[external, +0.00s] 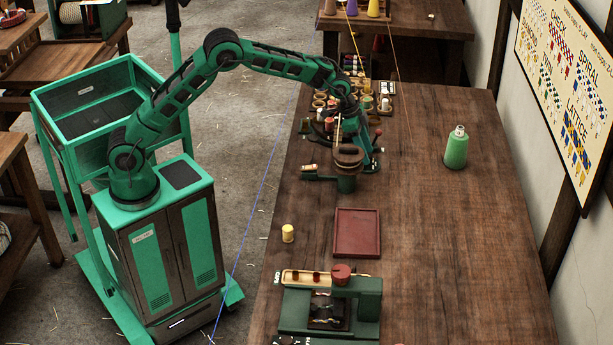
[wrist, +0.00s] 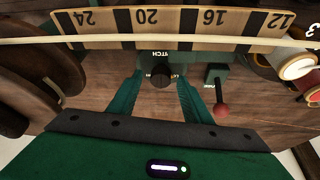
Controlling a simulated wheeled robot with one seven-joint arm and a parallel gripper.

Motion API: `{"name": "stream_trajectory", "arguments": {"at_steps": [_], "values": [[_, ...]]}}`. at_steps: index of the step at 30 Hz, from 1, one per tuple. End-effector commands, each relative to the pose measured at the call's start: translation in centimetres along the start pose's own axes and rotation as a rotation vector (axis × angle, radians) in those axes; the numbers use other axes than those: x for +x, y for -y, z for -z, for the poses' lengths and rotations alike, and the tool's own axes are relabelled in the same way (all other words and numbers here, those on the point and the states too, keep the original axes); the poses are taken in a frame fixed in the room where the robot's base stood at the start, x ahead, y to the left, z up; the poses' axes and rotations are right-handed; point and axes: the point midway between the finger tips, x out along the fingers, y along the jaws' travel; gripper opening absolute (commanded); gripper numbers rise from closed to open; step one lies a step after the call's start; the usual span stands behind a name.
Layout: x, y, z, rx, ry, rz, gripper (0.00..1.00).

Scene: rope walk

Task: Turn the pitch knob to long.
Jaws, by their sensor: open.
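In the wrist view a dark round pitch knob (wrist: 160,75) sits on a green housing below a partly hidden label that reads "ITCH". My gripper (wrist: 158,88) has its two green fingers apart, one on each side of the knob in the picture. I cannot tell whether either finger touches it. The knob's pointer and its setting are not readable. In the external view my gripper is at the green machine (external: 350,130) on the long bench, and the arm and machine hide the knob there.
A lever with a red ball (wrist: 222,110) stands right of the knob. A numbered scale (wrist: 180,22) and a pale cord (wrist: 190,40) cross above it. Spools (wrist: 298,67) crowd the right. On the bench (external: 430,230), a green bottle (external: 456,150) and red tray (external: 356,233) stand apart.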

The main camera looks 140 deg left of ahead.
Motion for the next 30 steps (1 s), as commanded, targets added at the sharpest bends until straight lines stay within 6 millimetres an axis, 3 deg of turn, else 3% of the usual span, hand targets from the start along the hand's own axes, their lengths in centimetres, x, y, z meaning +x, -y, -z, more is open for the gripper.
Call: {"name": "stream_trajectory", "arguments": {"at_steps": [16,22,30], "values": [[-8.9,0.0,0.1,0.0,-0.002,0.002,0.45],[-10.2,0.0,0.1,0.0,0.0,0.001,0.45],[-10.3,-0.1,0.1,0.0,0.001,0.001,0.45]]}}
